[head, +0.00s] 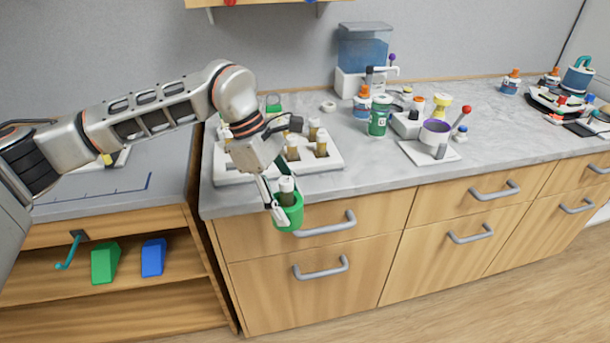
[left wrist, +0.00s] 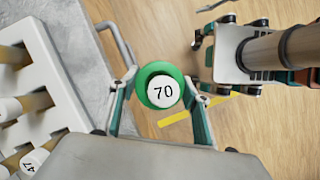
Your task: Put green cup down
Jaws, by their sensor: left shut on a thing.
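The green cup (head: 290,212) is in my left gripper (head: 281,207), in front of the counter's front edge and level with the upper drawer. A vial with a white cap (head: 287,184) stands inside the cup. In the left wrist view the green cup (left wrist: 147,76) sits between the two fingers of my left gripper (left wrist: 158,95), and the cap (left wrist: 163,92) reads 70. The floor shows below it.
A white rack (head: 325,162) with several capped vials stands on the counter beside my left arm. The marble counter (head: 375,170) is clear right of the rack. Further right are a green-labelled bottle (head: 378,116) and a white device with a purple-rimmed bowl (head: 435,132). Drawer handles (head: 325,226) stick out below.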

